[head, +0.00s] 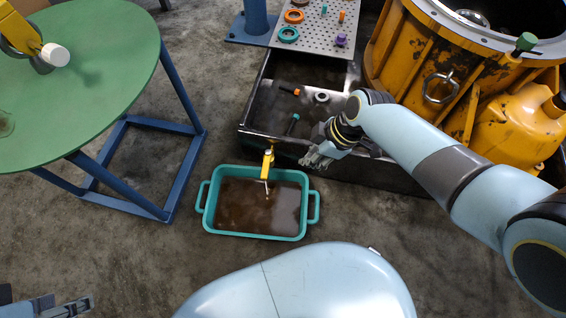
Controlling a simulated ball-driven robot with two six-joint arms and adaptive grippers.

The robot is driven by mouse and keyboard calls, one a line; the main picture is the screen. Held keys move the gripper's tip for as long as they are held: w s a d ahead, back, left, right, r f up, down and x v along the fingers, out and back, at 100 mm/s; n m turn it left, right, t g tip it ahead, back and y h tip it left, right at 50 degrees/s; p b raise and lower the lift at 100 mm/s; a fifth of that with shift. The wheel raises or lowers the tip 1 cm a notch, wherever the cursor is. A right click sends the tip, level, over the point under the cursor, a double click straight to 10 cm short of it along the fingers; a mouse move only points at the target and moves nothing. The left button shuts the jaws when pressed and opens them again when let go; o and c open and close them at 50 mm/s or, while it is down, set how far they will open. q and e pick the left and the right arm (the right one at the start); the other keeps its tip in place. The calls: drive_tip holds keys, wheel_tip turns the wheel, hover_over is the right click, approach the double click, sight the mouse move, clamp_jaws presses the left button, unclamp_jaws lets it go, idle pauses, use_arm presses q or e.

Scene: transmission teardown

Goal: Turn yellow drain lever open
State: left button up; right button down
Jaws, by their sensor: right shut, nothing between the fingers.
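The yellow drain lever (268,158) is at the front of the dark metal trough (246,126), above the teal tub (206,205). It points down toward the tub, with a pale thin piece below it. Brown liquid lies in the tub. My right gripper (317,160) is shut and empty, to the right of the lever and apart from it, over the trough's front edge. My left gripper (82,304) shows only partly at the bottom left, far from the lever. Its finger opening is unclear.
A green round table (100,60) on a blue frame stands at left. A perforated plate (320,30) with rings and small parts is at the top. A yellow housing (420,60) stands at right. Small parts lie in the trough. The floor left of the tub is clear.

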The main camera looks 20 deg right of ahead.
sight(266, 164)
use_arm(q)
drive_tip(key=w+d+f+t+b, duration=0.1)
drive_tip(key=w+f+t+b, duration=0.2)
drive_tip(key=f+t+b, duration=0.2)
drive_tip(key=shift+w+f+t+h+b, duration=0.15)
drive_tip(key=shift+f+t+h+b, duration=0.3)
drive_tip(key=shift+t, duration=0.55)
use_arm(e)
drive_tip(key=w+a+f, duration=0.3)
drive_tip(key=a+f, duration=0.3)
drive_tip(key=f, duration=0.1)
drive_tip(key=shift+w+f, duration=0.15)
drive_tip(key=shift+f, duration=0.05)
drive_tip(key=shift+a, duration=0.1)
use_arm(q)
drive_tip(key=shift+w+r+g+y, duration=0.15)
drive_tip(key=shift+r+g+y, duration=0.1)
drive_tip(key=shift+r+g, duration=0.15)
use_arm(e)
drive_tip(key=shift+w+a, duration=0.2)
drive_tip(key=shift+a, duration=0.55)
